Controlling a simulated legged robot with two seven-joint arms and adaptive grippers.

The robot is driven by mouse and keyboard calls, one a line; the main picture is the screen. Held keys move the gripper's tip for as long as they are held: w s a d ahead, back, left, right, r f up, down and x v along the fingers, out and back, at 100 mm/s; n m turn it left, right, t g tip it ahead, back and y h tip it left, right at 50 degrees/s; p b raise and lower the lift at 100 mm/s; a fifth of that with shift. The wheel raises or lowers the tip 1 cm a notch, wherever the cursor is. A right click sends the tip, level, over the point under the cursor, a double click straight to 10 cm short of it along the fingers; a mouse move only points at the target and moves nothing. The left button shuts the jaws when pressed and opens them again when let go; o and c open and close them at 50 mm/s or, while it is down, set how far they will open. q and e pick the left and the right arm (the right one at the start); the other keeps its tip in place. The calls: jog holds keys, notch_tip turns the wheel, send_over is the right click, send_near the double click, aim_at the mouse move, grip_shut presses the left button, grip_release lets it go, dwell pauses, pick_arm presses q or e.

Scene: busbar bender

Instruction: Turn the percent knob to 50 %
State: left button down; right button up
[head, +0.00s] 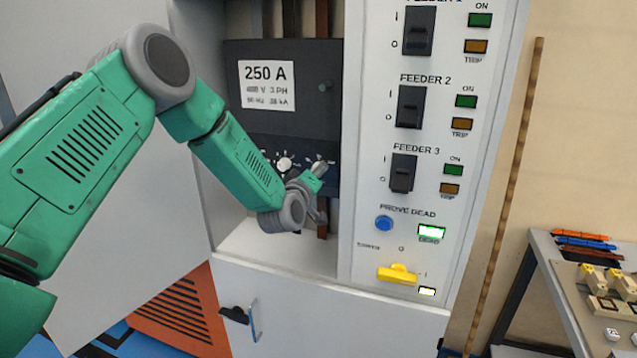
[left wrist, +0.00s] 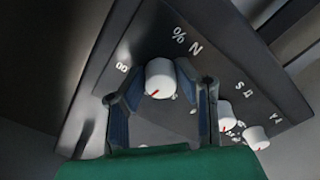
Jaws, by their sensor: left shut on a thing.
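The percent knob (left wrist: 160,78) is white and round, on a dark panel under a "% N" label in the left wrist view. Its red mark points toward the bottom of that picture. My left gripper (head: 318,172) is at the right end of the breaker's knob row in the head view. In the left wrist view its two fingers stand on either side of this knob, shut on it. Finger contact is hard to make out there. In the head view the gripper largely hides the knob. My right gripper is not in view.
More white knobs sit beside it, one (left wrist: 256,137) at the right in the left wrist view. The breaker's dark front (head: 290,110) carries a 250 A label. A switch panel with feeder switches (head: 403,175) and a yellow handle (head: 397,274) stands at the right.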

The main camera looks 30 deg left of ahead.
pick_arm(q)
jog(key=shift+w+a+r+n+b, duration=0.1)
jog(key=shift+a+n+b, duration=0.05)
jog(key=shift+n+b, duration=0.35)
jog(key=shift+a+r+n+b, duration=0.15)
jog(key=shift+n+b, duration=0.1)
jog(key=shift+n, duration=0.35)
jog(key=n+b, duration=0.8)
jog(key=b, duration=0.1)
jog(key=shift+f+n, duration=0.2)
jog(key=shift+n, duration=0.2)
jog(key=shift+n+b, duration=1.4)
jog(key=shift+b, duration=0.1)
jog(key=shift+f, duration=0.1)
jog(key=c, duration=1.3)
grip_release()
jog(key=shift+o, duration=0.2)
jog(key=shift+a, duration=0.1)
